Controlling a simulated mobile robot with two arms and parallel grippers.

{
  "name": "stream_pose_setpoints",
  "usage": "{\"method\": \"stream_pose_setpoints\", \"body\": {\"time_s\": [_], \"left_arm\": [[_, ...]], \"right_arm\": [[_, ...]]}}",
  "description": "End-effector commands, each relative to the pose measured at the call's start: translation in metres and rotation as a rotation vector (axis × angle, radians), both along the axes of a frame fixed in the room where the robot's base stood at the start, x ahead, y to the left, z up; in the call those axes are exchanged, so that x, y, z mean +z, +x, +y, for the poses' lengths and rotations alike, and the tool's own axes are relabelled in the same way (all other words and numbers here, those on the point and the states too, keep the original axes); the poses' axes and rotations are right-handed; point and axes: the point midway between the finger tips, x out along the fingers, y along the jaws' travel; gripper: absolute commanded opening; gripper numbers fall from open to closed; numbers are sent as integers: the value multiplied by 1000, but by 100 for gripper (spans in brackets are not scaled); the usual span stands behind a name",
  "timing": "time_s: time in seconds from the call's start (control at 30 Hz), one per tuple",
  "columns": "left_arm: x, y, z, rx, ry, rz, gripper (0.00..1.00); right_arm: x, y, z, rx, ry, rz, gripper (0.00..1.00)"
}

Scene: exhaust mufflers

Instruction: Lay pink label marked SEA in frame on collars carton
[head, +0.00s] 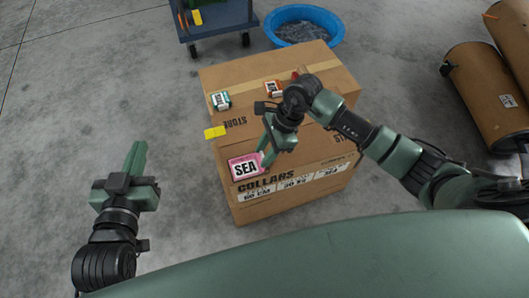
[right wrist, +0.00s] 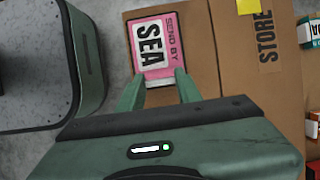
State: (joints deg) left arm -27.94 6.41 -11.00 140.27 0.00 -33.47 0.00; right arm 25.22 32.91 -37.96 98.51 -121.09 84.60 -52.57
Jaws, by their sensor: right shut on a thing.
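The pink label marked SEA (head: 245,167) is at the near left edge of the collars carton (head: 240,205), a brown box with COLLARS printed on its front. My right gripper (head: 264,158) is shut on the label's edge. In the right wrist view, the label (right wrist: 152,47) reaches out beyond the two fingertips (right wrist: 158,88), over the carton's edge region. I cannot tell whether the label touches the carton. The frame cannot be made out. My left gripper (head: 134,162) is left of the carton, apart from it, with nothing visible in it; its finger gap is unclear.
A teal-and-white small box (head: 221,100) and an orange one (head: 274,89) sit on the carton top. A yellow tag (head: 215,132) is at its left edge. A blue tub (head: 330,22), a cart (head: 217,20) and brown cylinders (head: 480,85) stand beyond. The floor at left is clear.

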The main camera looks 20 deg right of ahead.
Motion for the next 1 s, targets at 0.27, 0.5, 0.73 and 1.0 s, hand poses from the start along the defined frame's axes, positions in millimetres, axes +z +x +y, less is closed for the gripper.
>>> {"method": "stream_pose_setpoints", "body": {"time_s": [0.27, 0.5, 0.73, 1.0], "left_arm": [[1, 0, 0, 0, -2, -8, 0], [8, 2, -1, -2, -9, -38, 0], [7, 2, -1, -2, -9, -36, 0], [-3, -1, 0, 0, 4, 23, 0]], "right_arm": [[0, 0, 0, 0, 0, 0, 0], [-1, 0, 0, 0, 0, 0, 48], [-1, 0, 0, 0, 0, 0, 56], [5, 0, -2, 0, -1, -1, 56]]}}
